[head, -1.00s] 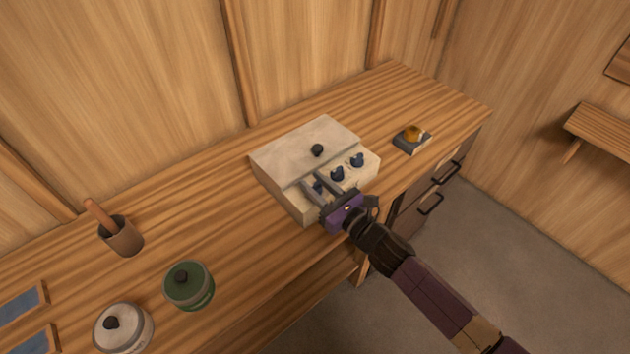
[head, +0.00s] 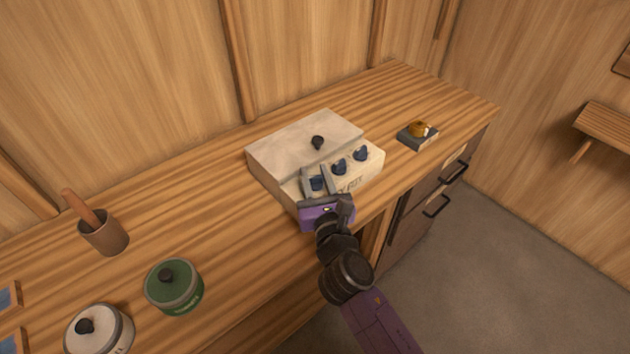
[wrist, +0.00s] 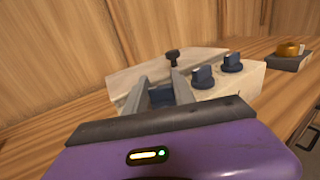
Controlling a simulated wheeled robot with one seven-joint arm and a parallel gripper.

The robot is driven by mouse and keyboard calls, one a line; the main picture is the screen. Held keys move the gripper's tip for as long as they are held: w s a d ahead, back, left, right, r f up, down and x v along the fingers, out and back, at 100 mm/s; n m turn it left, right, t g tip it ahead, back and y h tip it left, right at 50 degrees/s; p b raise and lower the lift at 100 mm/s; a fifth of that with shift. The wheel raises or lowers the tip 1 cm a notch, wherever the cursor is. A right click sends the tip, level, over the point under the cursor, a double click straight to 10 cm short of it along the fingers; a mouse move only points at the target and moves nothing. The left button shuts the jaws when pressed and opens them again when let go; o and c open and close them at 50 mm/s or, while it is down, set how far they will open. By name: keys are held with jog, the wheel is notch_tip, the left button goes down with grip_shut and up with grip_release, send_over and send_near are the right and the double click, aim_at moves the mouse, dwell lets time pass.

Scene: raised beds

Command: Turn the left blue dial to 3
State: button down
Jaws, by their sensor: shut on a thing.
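A cream control box (head: 300,145) stands on the wooden counter, with a row of three blue dials on its sloping front. The left blue dial (head: 317,183) sits between the fingers of my gripper (head: 319,180), which is shut on it. In the wrist view the left dial (wrist: 161,97) shows partly between the two grey fingers. The middle blue dial (head: 339,167) and the right blue dial (head: 361,154) are free to the right. The dial's pointer and number marks are too small or hidden to read.
A black knob (head: 317,142) stands on the box top. An amber cup (head: 418,129) sits on a dark book (head: 417,142) to the right. A green jar (head: 174,288), a white jar (head: 100,332) and a brown pot with a pestle (head: 104,236) stand to the left.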

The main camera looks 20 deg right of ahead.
jog(key=m+g+h+b, duration=0.1)
jog(key=m+h+b, duration=0.1)
jog(key=h, duration=0.1)
jog(key=shift+f+m+h+b, duration=0.15)
jog(key=shift+m+h+b, duration=0.15)
jog(key=shift+h+b, duration=0.1)
jog(key=m+g+h+b, duration=0.1)
jog(key=m+g+h, duration=0.1)
jog(key=h, duration=0.1)
jog(key=shift+m+h, duration=0.4)
jog(key=m+g+h+b, duration=0.1)
jog(key=m+g+h, duration=0.3)
jog(key=g, duration=0.1)
jog(key=shift+s+m+g+h+b, duration=0.1)
jog(key=shift+m+g+h+b, duration=0.25)
jog(key=shift+m+g+h, duration=1.15)
jog(key=shift+g+y, duration=0.4)
jog(key=shift+g, duration=0.1)
jog(key=shift+f, duration=0.15)
jog(key=c, duration=1)
grip_release()
jog(key=shift+c, duration=0.2)
jog(key=shift+r, duration=0.3)
